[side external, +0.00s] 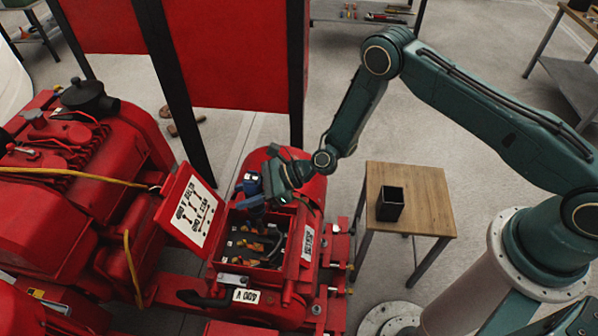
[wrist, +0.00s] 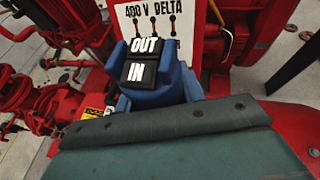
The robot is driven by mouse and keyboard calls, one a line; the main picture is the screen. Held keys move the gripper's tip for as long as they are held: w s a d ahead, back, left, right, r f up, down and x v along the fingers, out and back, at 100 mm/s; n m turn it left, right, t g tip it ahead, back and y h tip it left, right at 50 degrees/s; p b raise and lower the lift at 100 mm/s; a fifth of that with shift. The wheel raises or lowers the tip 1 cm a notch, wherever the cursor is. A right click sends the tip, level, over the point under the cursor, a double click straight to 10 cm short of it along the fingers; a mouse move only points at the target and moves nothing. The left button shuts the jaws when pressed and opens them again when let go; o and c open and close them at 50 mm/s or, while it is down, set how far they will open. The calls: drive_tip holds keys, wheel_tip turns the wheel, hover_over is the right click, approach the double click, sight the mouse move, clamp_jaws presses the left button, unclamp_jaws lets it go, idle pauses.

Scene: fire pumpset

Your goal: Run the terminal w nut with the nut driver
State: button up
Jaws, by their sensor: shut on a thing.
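My gripper (side external: 268,180) is over the open red terminal box (side external: 216,262), at its far side. It is shut on the nut driver (side external: 250,187), a blue tool pointing down toward the box. In the wrist view the nut driver (wrist: 185,90) shows its blue body and a black switch block marked OUT and IN. Inside the box are rows of dark terminals (side external: 252,243) with brass-coloured parts. I cannot tell which terminal is w. The driver's tip and any nut under it are hidden or too small to make out.
The box's open lid (side external: 190,210) stands left of the gripper, with a wiring diagram inside. Red pump machinery (side external: 60,150) fills the left. A small wooden table (side external: 425,205) with a black square cup (side external: 390,204) stands right of the box. Red panels (side external: 235,50) stand behind.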

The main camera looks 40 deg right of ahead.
sight(245, 177)
idle(0.7)
drive_tip(key=shift+r, duration=3)
drive_tip(key=shift+d, duration=0.1)
